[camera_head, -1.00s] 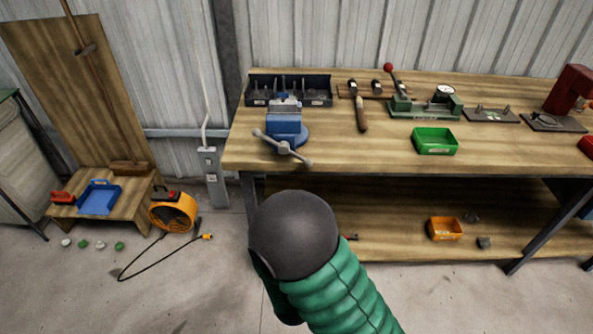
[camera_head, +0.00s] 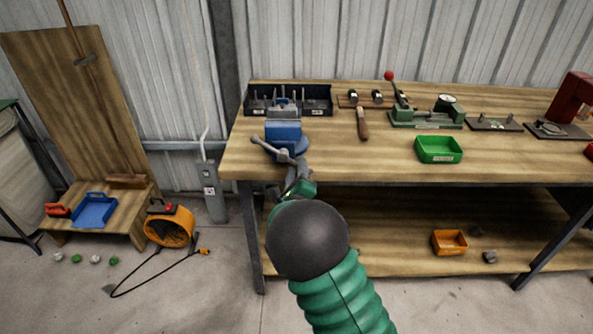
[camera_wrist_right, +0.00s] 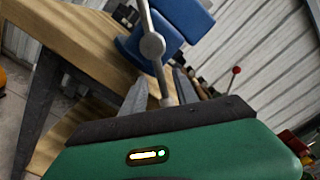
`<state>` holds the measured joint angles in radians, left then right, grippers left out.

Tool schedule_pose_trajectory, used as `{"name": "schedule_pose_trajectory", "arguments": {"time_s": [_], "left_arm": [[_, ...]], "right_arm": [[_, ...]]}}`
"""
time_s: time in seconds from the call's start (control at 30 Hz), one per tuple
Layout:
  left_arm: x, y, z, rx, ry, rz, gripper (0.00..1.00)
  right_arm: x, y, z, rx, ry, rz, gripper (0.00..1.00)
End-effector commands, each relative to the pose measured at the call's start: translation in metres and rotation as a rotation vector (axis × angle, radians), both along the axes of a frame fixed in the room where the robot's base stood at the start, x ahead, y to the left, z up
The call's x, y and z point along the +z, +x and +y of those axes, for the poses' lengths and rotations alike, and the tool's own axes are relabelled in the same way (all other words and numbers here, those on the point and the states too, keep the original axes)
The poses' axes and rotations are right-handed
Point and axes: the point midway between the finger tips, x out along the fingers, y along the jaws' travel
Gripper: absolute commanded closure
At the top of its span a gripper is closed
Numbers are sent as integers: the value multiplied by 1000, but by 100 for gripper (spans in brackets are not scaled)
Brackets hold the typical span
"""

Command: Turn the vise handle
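The blue vise (camera_head: 283,134) stands at the left front corner of the workbench; its body also shows in the right wrist view (camera_wrist_right: 182,18). Its grey handle (camera_head: 270,147) slants from upper left to lower right across the vise front. My right gripper (camera_head: 298,178) is at the handle's lower right end, just off the bench's front edge. In the right wrist view, the handle (camera_wrist_right: 158,72) runs down from its round hub between my two spread fingers (camera_wrist_right: 160,90). I see gaps beside the rod, so the fingers look open around it. My left gripper is not in view.
The workbench (camera_head: 350,163) has a green bin (camera_head: 438,149), a hammer (camera_head: 362,122) and a black tray (camera_head: 318,97) behind the vise. An orange bin (camera_head: 449,242) sits on the lower shelf. An orange fan (camera_head: 168,227) and its cable lie on the floor at left.

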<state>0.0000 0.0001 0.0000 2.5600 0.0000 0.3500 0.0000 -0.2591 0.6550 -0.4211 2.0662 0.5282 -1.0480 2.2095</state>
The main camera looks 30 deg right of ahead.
Motion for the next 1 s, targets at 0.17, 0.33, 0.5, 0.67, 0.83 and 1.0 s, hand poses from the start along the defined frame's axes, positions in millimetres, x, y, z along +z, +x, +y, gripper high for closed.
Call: {"name": "schedule_pose_trajectory", "arguments": {"time_s": [0.17, 0.33, 0.5, 0.67, 0.83, 1.0], "left_arm": [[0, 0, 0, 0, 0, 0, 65], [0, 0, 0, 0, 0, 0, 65], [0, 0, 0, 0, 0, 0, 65], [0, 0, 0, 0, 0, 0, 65], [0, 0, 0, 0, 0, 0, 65], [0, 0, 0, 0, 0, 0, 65]], "right_arm": [[0, 0, 0, 0, 0, 0, 65], [0, 0, 0, 0, 0, 0, 82], [0, 0, 0, 0, 0, 0, 100], [0, 0, 0, 1, 0, 1, 100], [-1, 0, 0, 1, 0, 2, 100], [-1, 0, 1, 2, 0, 3, 100]]}}
